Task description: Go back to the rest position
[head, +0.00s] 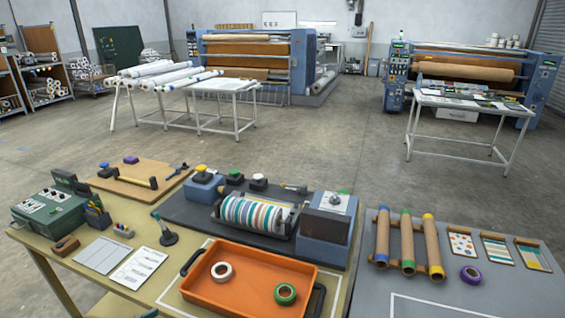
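Neither of my grippers shows in the head view. On the table in front of me stands a small calender press (325,228) with a striped roll (256,217) lying across it. An orange tray (240,304) with dark handles sits in front of the press. A white tape ring (221,271) and a green tape ring (285,293) lie apart inside the tray. A small dark thing is cut off at the bottom edge, left of the tray; I cannot tell what it is.
A green control box (47,214) and sheets of paper (138,268) are at the left. A rack with cardboard tubes (406,243), sample cards (497,250) and a purple tape ring (470,274) are at the right. Large machines (255,60) stand behind, with open floor (300,135) between.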

